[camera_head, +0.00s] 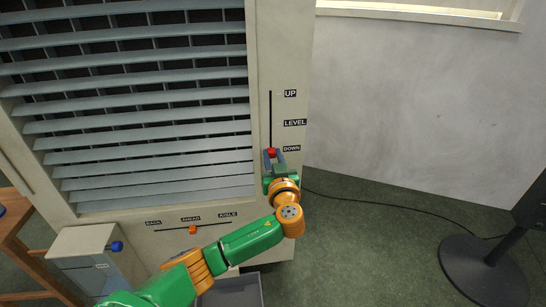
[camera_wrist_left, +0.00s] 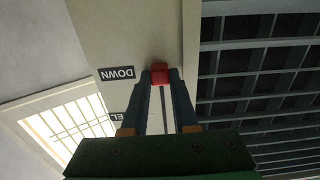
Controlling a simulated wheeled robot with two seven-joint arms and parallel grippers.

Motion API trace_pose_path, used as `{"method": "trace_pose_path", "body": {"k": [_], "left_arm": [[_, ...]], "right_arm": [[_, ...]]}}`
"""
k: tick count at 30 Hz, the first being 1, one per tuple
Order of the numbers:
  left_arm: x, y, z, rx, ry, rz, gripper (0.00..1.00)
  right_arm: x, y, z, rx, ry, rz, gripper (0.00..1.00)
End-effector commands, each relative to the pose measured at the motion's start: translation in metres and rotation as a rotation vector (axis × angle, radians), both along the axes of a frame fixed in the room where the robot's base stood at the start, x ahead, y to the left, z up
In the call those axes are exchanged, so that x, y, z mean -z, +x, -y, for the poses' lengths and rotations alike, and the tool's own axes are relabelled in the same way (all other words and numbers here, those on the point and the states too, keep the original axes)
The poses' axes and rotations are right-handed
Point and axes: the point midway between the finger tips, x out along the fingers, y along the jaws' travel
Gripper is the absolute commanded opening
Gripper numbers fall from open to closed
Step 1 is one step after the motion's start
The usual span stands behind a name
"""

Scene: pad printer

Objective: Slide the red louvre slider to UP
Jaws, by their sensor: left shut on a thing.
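The red louvre slider (camera_head: 271,152) sits at the DOWN end of a vertical slot (camera_head: 270,115) on the panel right of the louvres. The labels UP (camera_head: 290,93), LEVEL (camera_head: 294,122) and DOWN (camera_head: 291,148) run from top to bottom beside the slot. My left gripper (camera_head: 270,155) is shut on the red slider. In the left wrist view the red slider (camera_wrist_left: 160,74) is between the two fingertips, next to the DOWN label (camera_wrist_left: 117,74). My right gripper is in neither view.
Grey louvres (camera_head: 140,110) fill the panel to the left. An orange slider (camera_head: 192,230) sits on a horizontal slot near AHEAD below them. A blue knob (camera_head: 117,246) is at lower left, a grey bin (camera_head: 232,292) below. A black stand (camera_head: 485,268) is at right.

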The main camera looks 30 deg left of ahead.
Motion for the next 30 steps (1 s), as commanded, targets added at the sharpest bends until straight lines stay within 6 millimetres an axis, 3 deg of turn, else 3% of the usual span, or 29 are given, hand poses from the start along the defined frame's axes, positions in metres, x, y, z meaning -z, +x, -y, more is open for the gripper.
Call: {"method": "trace_pose_path", "body": {"k": [17, 20, 26, 30], "left_arm": [[-0.003, 0.000, 0.000, 0.000, -0.002, -0.002, 0.00], [-0.018, 0.000, 0.000, 0.001, -0.004, -0.001, 0.00], [-0.068, 0.000, 0.000, -0.001, -0.005, 0.003, 0.00], [-0.103, 0.000, 0.000, 0.000, -0.004, 0.003, 0.00]], "right_arm": [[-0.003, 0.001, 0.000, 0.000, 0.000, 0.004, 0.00], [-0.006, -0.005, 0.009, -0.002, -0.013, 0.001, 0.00], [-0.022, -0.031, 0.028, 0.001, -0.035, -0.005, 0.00], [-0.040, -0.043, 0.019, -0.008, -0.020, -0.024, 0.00]]}}
